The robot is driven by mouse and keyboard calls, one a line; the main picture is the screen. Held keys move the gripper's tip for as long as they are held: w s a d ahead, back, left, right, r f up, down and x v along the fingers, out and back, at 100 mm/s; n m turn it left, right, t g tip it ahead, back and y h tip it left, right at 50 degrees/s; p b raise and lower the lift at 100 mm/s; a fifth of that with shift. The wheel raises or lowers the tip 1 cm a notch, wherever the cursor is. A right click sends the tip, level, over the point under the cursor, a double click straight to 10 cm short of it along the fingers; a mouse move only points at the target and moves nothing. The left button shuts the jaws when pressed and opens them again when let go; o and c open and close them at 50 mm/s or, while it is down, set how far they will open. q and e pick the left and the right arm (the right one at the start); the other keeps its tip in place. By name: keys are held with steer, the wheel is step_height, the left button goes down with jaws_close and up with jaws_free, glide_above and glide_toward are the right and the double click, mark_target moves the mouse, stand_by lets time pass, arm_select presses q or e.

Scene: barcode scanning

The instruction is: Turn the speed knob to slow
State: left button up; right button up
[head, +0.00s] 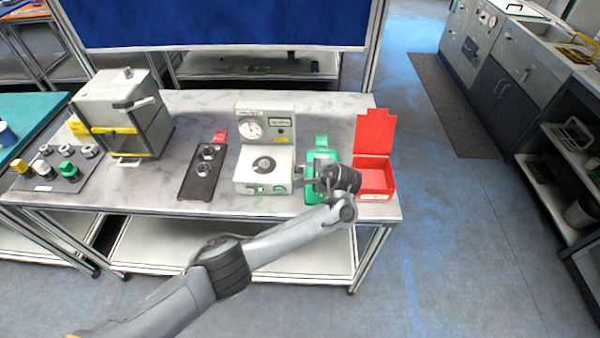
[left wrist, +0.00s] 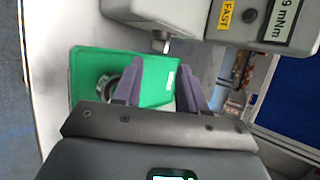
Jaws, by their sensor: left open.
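A pale grey machine (head: 263,150) stands on the table, with a dial gauge on its upright panel and a black round knob (head: 263,165) on its lower deck. In the left wrist view the machine (left wrist: 185,18) fills the top, with a yellow FAST label (left wrist: 232,14) beside a small dark round part. A short metal stub (left wrist: 160,42) sticks out from its edge. My left gripper (head: 308,178) is at the machine's right side; its purple fingers (left wrist: 159,66) are open, the stub just beyond the gap between them. Contact cannot be told. No SLOW label is readable.
A green tray (left wrist: 88,72) with a metal ring lies below the fingers; it also shows in the head view (head: 315,158). An open red box (head: 375,178) stands to the right. A black plate (head: 203,172) and a grey cabinet (head: 125,115) are on the left.

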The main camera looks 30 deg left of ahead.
mark_target(301, 170)
arm_select(q)
steer(key=b+x, duration=0.3)
steer(key=x, duration=0.5)
steer(key=c, duration=0.8)
steer(key=shift+o, duration=0.2)
steer(key=shift+s+t+y+p, duration=0.2)
steer(key=shift+t+y+p, duration=0.3)
steer(key=shift+p, duration=0.55)
steer(key=shift+f+n+t, duration=0.25)
steer(key=shift+n+t, duration=0.15)
steer(key=shift+t, duration=0.1)
steer(key=o, duration=0.8)
steer(key=shift+c, duration=0.2)
